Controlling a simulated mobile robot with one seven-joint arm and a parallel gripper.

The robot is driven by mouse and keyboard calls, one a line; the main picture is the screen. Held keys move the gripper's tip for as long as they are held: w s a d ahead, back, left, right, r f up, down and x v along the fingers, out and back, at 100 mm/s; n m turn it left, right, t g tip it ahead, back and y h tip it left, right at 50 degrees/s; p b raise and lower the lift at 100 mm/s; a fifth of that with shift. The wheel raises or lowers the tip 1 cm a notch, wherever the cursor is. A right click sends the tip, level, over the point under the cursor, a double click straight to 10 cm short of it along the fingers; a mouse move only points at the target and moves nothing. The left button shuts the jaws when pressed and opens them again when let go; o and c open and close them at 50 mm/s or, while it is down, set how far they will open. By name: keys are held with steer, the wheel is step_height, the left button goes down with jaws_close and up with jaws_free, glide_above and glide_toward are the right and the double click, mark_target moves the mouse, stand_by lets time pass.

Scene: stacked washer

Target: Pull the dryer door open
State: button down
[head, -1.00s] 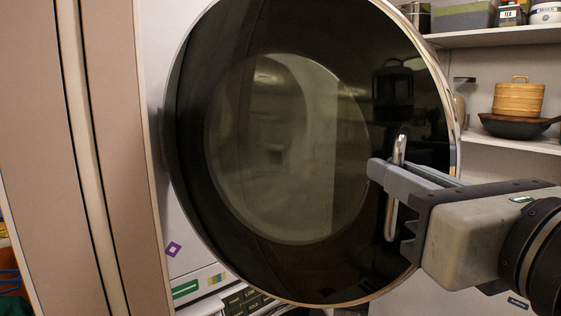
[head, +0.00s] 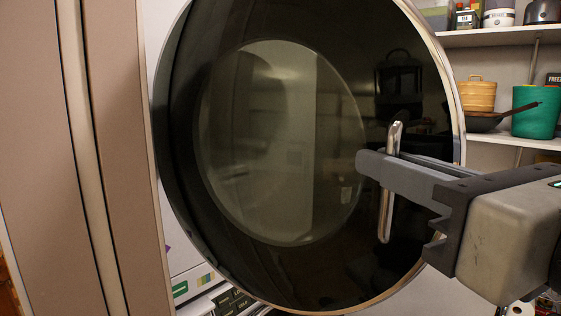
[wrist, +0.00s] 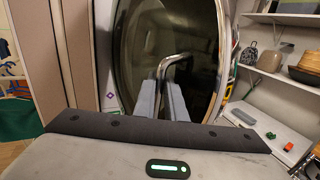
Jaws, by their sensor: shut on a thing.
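The dryer door (head: 285,150) is a large round dark glass door with a chrome rim, in the middle of the head view. A chrome bar handle (head: 386,215) stands on the door's right part. My gripper (head: 372,165) comes from the right and is shut on the handle, with its fingers around the bar. In the wrist view the door (wrist: 140,50) fills the upper middle, and the two grey fingers of my gripper (wrist: 163,95) hold the handle (wrist: 172,60).
A beige panel (head: 110,150) stands close on the left of the door. Shelves (head: 500,38) on the right hold jars, a green pot (head: 537,108) and a dark pan. In the wrist view a lower shelf (wrist: 265,120) carries small items.

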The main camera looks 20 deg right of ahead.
steer(key=shift+w+f, duration=0.15)
steer(key=shift+f, duration=0.4)
steer(key=c, duration=1.8)
jaws_free()
steer(key=shift+r, duration=0.35)
